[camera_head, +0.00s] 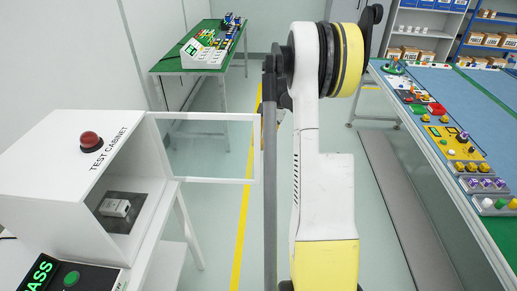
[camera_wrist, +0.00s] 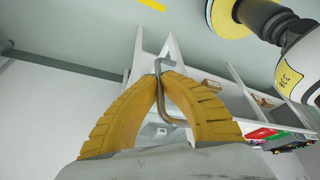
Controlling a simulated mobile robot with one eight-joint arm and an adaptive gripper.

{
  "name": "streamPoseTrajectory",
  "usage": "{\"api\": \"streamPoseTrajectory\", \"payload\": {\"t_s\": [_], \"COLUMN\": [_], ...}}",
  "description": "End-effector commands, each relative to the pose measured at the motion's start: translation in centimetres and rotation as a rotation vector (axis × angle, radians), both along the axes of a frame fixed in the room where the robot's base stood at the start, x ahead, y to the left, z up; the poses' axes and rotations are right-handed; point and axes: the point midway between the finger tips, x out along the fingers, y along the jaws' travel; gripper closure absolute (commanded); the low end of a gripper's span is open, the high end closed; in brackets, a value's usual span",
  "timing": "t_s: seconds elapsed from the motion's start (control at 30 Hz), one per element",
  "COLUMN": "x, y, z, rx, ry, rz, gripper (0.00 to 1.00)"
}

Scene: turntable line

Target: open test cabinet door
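The white test cabinet (camera_head: 62,180) stands at the left in the head view, with a red dome button (camera_head: 91,141) on top. Its framed, see-through door (camera_head: 215,180) stands wide open, swung out to the right of the opening. In the head view, my arm hides the gripper and handle.
A long bench (camera_head: 477,203) with colored parts runs along the right. A green-topped table (camera_head: 169,66) with devices stands at the back left. A panel reading PASS (camera_head: 62,277) is at the lower left.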

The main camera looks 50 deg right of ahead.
Motion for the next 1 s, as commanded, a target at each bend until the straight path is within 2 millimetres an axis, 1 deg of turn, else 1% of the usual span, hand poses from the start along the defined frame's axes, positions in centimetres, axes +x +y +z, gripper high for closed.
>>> {"api": "streamPoseTrajectory", "payload": {"t_s": [0.37, 0.4, 0.43, 0.47, 0.83, 0.93, 1.0], "x": [0.2, 0.2, 0.2, 0.2, 0.1, 0.0, -0.1], "y": [0.2, 0.2, 0.1, 0.1, 0.0, -0.4, -0.8], "z": [0.1, 0.1, 0.1, 0.1, 0.2, 1.0, 2.1], "rx": [0.003, 0.003, 0.003, 0.003, 0.002, 0.002, 0.002], "ry": [-0.003, -0.003, -0.003, -0.003, -0.002, -0.001, 0.000], "rz": [0.006, 0.006, 0.005, 0.005, 0.003, 0.002, 0.002], "gripper": [1.00, 0.85, 0.76, 0.70, 0.70, 0.70, 0.70]}}
